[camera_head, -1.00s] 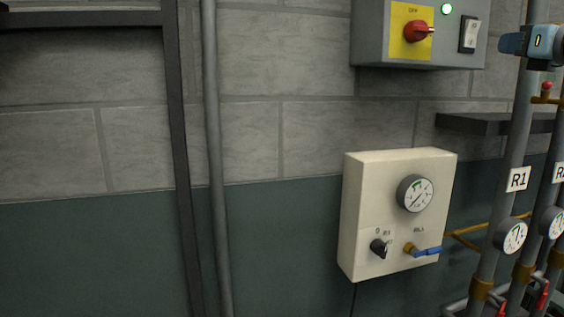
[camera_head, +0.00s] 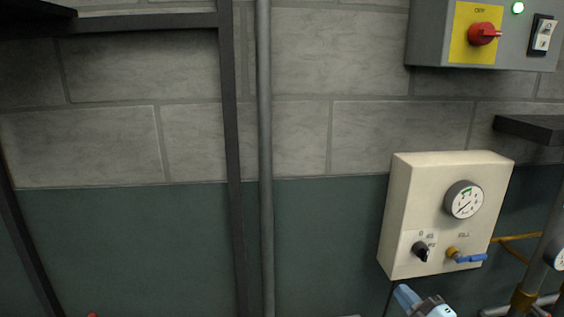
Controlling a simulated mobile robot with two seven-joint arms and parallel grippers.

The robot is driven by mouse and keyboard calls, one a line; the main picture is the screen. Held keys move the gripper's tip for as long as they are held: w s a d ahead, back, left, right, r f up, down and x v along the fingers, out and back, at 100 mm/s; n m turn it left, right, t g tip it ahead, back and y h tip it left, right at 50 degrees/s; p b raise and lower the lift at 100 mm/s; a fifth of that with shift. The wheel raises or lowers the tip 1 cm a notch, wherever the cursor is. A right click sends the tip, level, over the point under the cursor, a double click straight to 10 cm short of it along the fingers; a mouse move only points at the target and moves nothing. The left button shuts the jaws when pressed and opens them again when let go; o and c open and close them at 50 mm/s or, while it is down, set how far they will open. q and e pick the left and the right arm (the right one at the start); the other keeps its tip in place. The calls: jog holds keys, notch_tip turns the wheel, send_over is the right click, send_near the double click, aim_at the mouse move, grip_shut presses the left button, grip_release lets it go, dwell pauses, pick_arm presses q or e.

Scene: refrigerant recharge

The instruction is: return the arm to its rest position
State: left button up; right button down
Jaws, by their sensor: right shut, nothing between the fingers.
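My right gripper (camera_head: 404,292) shows at the bottom edge, right of the middle, as a small light-blue and grey shape. It is shut and empty, and the rest of its arm is cut off by the frame. It appears just below the cream box (camera_head: 400,215) on the wall. That box has a round gauge (camera_head: 464,201), a black knob (camera_head: 422,251) and a blue-handled valve (camera_head: 468,258). My left gripper is not in view.
A dark shelf (camera_head: 530,129) and pipes (camera_head: 540,270) are at the right edge. A vertical pipe (camera_head: 265,150) runs down the wall.

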jog(key=s+a+f+m+g+h+p, duration=0.1)
jog(key=s+a+f+m+g+h, duration=0.2)
jog(key=s+f+m, duration=0.4)
jog(key=s+a+f+m+g+h+p, duration=0.1)
jog(key=s+a+f+m+g, duration=0.3)
jog(key=s+f, duration=1.2)
jog(key=s+m+h, duration=0.1)
jog(key=s+m, duration=0.2)
jog(key=m, duration=0.1)
jog(key=shift+s+f+g+h+p, duration=0.2)
jog(key=shift+g+h+p, duration=0.1)
jog(key=shift+h+p, duration=0.1)
